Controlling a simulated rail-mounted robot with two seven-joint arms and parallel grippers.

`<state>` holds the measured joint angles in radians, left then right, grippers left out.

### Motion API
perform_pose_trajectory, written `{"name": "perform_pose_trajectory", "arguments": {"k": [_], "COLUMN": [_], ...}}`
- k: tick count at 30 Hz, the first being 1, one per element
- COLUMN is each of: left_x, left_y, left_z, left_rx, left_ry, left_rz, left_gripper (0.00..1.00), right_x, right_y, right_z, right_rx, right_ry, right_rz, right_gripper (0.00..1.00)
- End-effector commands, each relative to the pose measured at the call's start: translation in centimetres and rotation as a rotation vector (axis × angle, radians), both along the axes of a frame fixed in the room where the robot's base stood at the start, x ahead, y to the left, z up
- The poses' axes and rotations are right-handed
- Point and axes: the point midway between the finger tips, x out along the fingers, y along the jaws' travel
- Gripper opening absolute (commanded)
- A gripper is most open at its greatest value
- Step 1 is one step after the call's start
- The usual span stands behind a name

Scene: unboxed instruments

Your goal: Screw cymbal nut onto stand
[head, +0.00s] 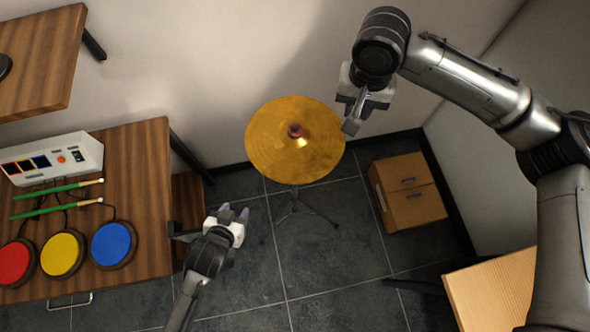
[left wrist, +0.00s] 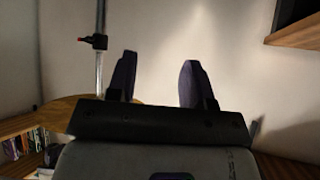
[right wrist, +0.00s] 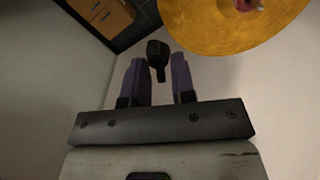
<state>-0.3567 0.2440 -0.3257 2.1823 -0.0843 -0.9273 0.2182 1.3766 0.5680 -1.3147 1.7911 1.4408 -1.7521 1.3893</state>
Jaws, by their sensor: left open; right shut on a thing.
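The golden cymbal (head: 270,150) sits on its stand (head: 300,205), with a dark reddish piece (head: 295,131) at its centre. The cymbal also shows at the top of the right wrist view (right wrist: 220,30). My right gripper (head: 354,112) is right of the cymbal, beyond its rim, shut on a black nut (right wrist: 157,55), which shows between the fingers. In the head view the nut cannot be made out. My left gripper (head: 235,212) is open and empty, below and left of the cymbal. The stand's pole (left wrist: 99,65) shows left of its fingers.
A wooden table (head: 145,190) at left holds coloured drum pads (head: 62,253), green sticks (head: 57,188) and a white box (head: 50,157). A wooden surface (head: 495,290) is at lower right.

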Motion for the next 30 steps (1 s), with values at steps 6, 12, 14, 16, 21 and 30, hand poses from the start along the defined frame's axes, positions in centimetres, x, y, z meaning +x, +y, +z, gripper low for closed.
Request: {"name": "perform_pose_trajectory", "arguments": {"k": [6,12,14,16,21,30], "left_x": [6.0,8.2,8.5,8.6,8.7,8.6], "left_y": [-4.1,-6.5,-7.0,-7.3,-7.7,-7.9], "left_z": [0.6,1.0,1.0,1.1,1.1,1.0], "left_rx": [-0.123,-0.239,-0.269,-0.299,-0.346,-0.366], "left_ry": [-0.319,-0.505,-0.539,-0.57,-0.612,-0.626], "left_rz": [-0.16,-0.329,-0.374,-0.421,-0.495,-0.524], "left_gripper": [0.47,0.47,0.47,0.47,0.47,0.47], "right_x": [1.3,2.1,2.2,2.4,2.6,2.7], "right_y": [5.3,8.8,9.6,10.3,11.4,11.8], "right_z": [0.0,-0.1,-0.2,-0.1,-0.2,-0.2], "right_rx": [0.0,0.0,-0.001,0.0,0.0,0.001], "right_ry": [-0.002,-0.001,-0.002,-0.002,0.0,0.0], "right_rz": [-0.144,-0.261,-0.288,-0.315,-0.357,-0.373], "right_gripper": [0.02,0.02,0.02,0.02,0.02,0.02]}}
